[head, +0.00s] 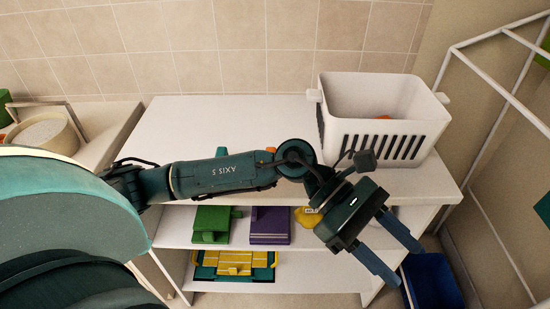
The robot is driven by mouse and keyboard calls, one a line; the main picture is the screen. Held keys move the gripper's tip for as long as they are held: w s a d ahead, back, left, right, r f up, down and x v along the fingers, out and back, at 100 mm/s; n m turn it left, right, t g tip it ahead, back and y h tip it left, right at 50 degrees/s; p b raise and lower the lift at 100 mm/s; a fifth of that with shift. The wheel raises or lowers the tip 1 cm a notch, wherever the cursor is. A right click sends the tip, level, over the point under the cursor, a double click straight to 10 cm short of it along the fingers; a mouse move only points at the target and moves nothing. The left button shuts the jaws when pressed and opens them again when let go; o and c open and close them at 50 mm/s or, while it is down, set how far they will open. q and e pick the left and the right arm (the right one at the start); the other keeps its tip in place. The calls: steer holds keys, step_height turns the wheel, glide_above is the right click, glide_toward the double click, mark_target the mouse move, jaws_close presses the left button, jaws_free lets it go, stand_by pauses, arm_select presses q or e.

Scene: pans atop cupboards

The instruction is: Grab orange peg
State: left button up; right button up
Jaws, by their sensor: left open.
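A small orange piece (383,117) shows just over the near rim inside the white basket (388,126), which stands on the right of the white shelf's top. Most of it is hidden by the basket wall, so I cannot tell if it is a peg. Another small orange bit (270,150) shows just behind my left arm; its shape is too small to tell. My left gripper (407,266) is open and empty, with its fingers pointing down to the right, in front of the shelf and nearer than the basket. My right gripper is not in view.
Below lie a green block (210,222), a purple block (269,225), a yellow piece (306,217) and a green-yellow case (235,262). A blue bin (432,280) stands at lower right, a white rack (490,40) at right.

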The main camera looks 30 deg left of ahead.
arm_select(q)
steer(key=w+a+f+m+t+y, duration=0.2)
steer(key=w+a+m+y, duration=0.25)
steer(key=a, duration=0.25)
steer(key=w+a+f+m+t+y, duration=0.1)
steer(key=w+a+m+t+y, duration=0.15)
steer(key=a+y, duration=0.35)
steer(key=w+a+r+m+t+y, duration=0.1)
steer(key=w+a+r+y, duration=0.2)
steer(key=a, duration=0.5)
steer(key=w+a+r+m+t+y, duration=0.1)
steer(key=w+a+r+t+y, duration=0.15)
steer(key=a, duration=0.55)
steer(key=shift+g+y, duration=0.3)
steer(key=shift+g, duration=0.3)
steer(key=x, duration=0.7)
steer(key=shift+w+d+f+p, duration=0.2)
steer(key=shift+w+f+p, duration=0.1)
steer(key=shift+f, duration=0.05)
steer(key=shift+s+p+x, duration=0.2)
steer(key=shift+p+x, duration=0.15)
steer(key=shift+x, duration=1)
steer(key=shift+s+p+x, duration=0.15)
steer(key=shift+p+x, duration=0.15)
steer(key=shift+x, duration=1.05)
steer(key=shift+d+f, duration=0.1)
steer(key=shift+c, duration=0.3)
steer(key=c, duration=1)
